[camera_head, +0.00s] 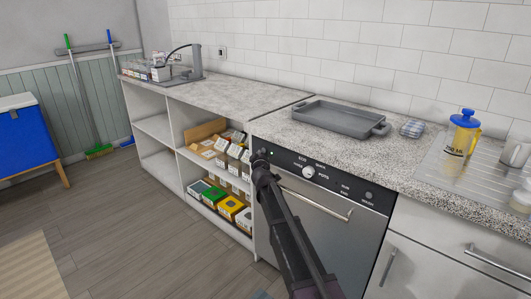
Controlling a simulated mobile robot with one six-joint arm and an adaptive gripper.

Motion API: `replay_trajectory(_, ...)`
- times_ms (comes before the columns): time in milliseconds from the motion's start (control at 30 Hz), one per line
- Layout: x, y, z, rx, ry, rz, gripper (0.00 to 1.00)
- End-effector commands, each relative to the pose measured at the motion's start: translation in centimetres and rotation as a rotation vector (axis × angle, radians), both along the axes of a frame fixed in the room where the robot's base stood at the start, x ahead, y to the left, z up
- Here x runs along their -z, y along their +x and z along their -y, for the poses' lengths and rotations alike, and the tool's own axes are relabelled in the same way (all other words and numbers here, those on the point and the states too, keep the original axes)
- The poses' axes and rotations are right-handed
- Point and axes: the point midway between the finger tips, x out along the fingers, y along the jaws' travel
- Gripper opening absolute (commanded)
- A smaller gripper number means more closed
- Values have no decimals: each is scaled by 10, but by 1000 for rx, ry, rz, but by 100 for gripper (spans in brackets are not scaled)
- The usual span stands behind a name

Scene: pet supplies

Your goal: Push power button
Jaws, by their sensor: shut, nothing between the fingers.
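A dishwasher (322,212) with a silver door and a black control panel (335,185) stands under the counter. The panel carries a round white knob (308,172), small white labels, and a round dark button (369,195) near its right end. A small green light (271,153) glows near the left end. My gripper (260,157) is shut and empty at the panel's left end, just left of the green light. Whether its tip touches the panel I cannot tell. The power button is not clearly visible; the gripper may cover it.
My arm crosses in front of the dishwasher door and its bar handle (318,204). A grey tray (335,117) lies on the counter above. An open shelf (160,128) with several boxes stands to the left. The wooden floor (130,230) at left is mostly clear.

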Motion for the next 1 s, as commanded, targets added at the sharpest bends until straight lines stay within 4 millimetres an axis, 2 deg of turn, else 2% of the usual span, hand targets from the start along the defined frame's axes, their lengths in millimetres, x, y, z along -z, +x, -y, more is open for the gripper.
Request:
replay_trajectory(467, 0, -2, -2, -1, 0, 1, 0)
replay_trajectory(1000, 0, -30, -23, -1, -1, 0, 0)
